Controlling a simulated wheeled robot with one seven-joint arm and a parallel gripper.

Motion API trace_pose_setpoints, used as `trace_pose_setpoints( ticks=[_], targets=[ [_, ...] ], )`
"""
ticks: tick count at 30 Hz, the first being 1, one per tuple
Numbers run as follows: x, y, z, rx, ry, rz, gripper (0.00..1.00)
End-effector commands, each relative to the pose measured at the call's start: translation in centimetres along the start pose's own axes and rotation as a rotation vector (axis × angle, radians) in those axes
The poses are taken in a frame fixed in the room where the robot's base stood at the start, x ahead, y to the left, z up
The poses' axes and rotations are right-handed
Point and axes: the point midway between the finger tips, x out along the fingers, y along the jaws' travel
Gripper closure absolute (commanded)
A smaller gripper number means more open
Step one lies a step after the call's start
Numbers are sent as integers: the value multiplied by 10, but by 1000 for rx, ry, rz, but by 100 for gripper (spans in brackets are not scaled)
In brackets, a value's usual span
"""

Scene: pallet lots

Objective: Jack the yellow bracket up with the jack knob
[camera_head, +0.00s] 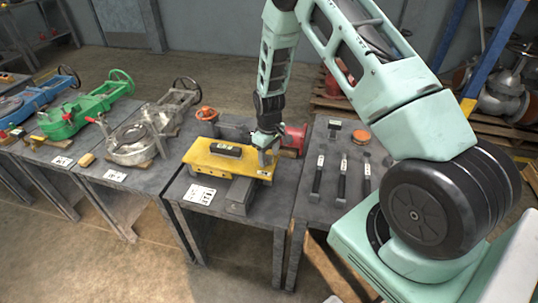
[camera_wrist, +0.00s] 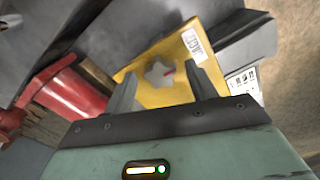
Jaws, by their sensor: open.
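The yellow bracket (camera_head: 205,161) lies on the middle table in the head view, with a dark block (camera_head: 227,150) on its top. It also fills the middle of the wrist view (camera_wrist: 150,96). A grey star-shaped jack knob (camera_wrist: 160,74) sits on the bracket in the wrist view. In the head view my gripper hides the knob. My gripper (camera_head: 267,150) points down at the right end of the bracket. Its two fingers (camera_wrist: 163,76) are open, one on each side of the knob in the picture. I cannot tell whether they touch it.
A red part (camera_head: 293,138) stands close to the right of my gripper. A printed card (camera_head: 199,194) lies at the front left. Tools (camera_head: 317,175) lie on the right table. Green valve castings (camera_head: 85,108) stand to the left.

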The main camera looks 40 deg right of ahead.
Motion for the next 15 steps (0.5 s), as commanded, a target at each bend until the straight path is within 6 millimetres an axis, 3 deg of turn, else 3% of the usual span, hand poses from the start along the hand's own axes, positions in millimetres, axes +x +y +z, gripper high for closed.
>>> trace_pose_setpoints(
  ticks=[12,15],
  targets=[
    [8,0,0,1,0,0,44],
    [8,0,0,1,0,0,71]
  ],
)
